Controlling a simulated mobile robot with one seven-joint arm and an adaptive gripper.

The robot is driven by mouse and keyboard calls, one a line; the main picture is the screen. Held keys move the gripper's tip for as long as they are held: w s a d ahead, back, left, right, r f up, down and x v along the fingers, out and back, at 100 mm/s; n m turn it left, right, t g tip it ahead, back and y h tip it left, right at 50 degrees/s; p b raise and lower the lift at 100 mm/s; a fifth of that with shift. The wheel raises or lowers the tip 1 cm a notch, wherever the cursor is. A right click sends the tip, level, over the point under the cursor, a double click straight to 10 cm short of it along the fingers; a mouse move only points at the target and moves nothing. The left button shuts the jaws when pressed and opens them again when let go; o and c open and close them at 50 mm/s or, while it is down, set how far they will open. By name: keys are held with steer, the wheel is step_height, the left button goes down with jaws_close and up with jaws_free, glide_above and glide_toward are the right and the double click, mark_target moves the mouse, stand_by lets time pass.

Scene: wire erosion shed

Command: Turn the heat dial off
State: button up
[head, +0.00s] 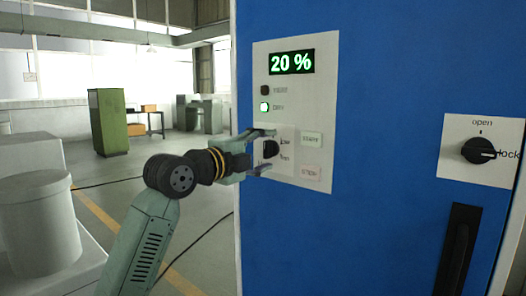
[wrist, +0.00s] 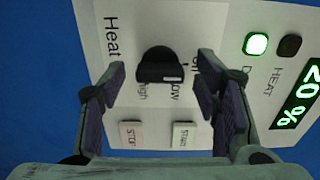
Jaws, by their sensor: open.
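The heat dial (head: 270,149) is a black knob on the white control panel (head: 318,100) of a blue cabinet. In the wrist view the dial (wrist: 160,64) sits upper middle, with its white mark on the edge by the "low" label. An "off" label is partly hidden by the right finger. My gripper (head: 265,152) is open at the panel, its fingers above and below the dial in the head view. In the wrist view my gripper (wrist: 160,85) has one finger on each side of the dial, with gaps; no contact shows.
The display (head: 292,62) reads 20 %. The DRY lamp (head: 264,107) is lit green; the HEAT lamp (head: 264,90) is dark. START (head: 311,139) and STOP (head: 311,172) buttons are close by. A door lock knob (head: 478,151) and black handle (head: 458,252) are at right.

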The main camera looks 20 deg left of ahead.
steer(key=v, duration=1.1)
steer(key=shift+s+a, duration=0.15)
steer(key=shift+s, duration=0.25)
